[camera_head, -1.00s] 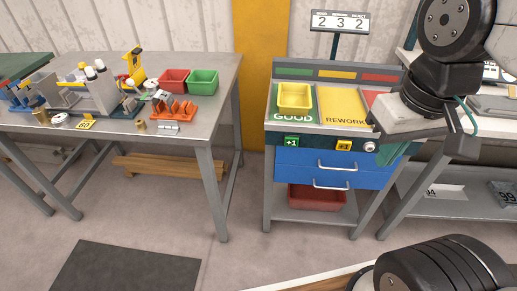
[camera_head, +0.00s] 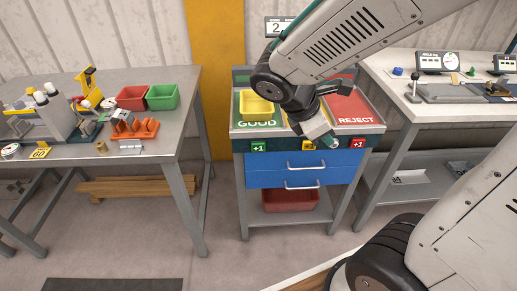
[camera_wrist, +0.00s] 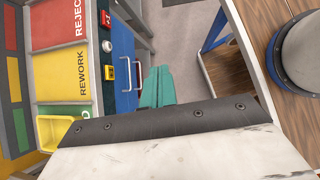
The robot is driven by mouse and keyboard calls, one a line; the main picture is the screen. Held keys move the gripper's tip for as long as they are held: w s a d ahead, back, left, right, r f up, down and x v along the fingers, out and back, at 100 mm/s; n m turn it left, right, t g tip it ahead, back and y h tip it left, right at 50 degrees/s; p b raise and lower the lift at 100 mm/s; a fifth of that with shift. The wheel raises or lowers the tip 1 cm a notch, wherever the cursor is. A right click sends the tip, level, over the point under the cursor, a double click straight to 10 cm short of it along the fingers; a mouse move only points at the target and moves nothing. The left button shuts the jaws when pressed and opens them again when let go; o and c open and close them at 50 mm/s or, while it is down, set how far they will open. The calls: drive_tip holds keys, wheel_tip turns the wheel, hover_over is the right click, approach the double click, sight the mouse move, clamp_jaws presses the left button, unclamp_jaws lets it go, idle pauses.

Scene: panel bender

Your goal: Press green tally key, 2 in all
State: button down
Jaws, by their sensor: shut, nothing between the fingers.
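The green tally key (camera_head: 258,147), marked +1, sits at the left of the front strip on the sorting stand, below the GOOD field. In the wrist view it is hidden behind my gripper's body. My gripper (camera_wrist: 157,70) shows there as teal fingers, shut and empty, in front of the blue drawers. In the head view its pale body hangs over the stand's front edge, right of the green key and apart from it.
A yellow key (camera_head: 307,144) and a red key (camera_head: 358,144) share the strip, with a white knob (camera_wrist: 107,46) between them. A yellow bin (camera_head: 257,107) stands on the GOOD field. Blue drawers (camera_head: 285,170) with handles lie below. A cluttered bench (camera_head: 165,128) stands left.

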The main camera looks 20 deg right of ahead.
drive_tip(key=w+a+f+n+t+h, duration=0.1)
drive_tip(key=w+a+f+n+t, duration=0.2)
drive_tip(key=f+n, duration=0.8)
drive_tip(key=w+a+f+n+t, duration=0.4)
drive_tip(key=w+a+f+n, duration=0.4)
drive_tip(key=n, duration=1)
wheel_tip(320, 180, down, 4)
drive_tip(key=shift+w+f+t+h, duration=0.1)
drive_tip(key=shift+w+t+h, duration=0.25)
drive_tip(key=shift+w, duration=0.85)
drive_tip(key=shift+w, duration=0.1)
approach(262, 152)
drive_tip(key=shift+s+x, duration=0.25)
drive_tip(key=shift+x, duration=2)
drive_tip(key=shift+d+f, duration=0.15)
drive_tip(key=shift+w+d, duration=0.1)
drive_tip(key=shift+w, duration=0.3)
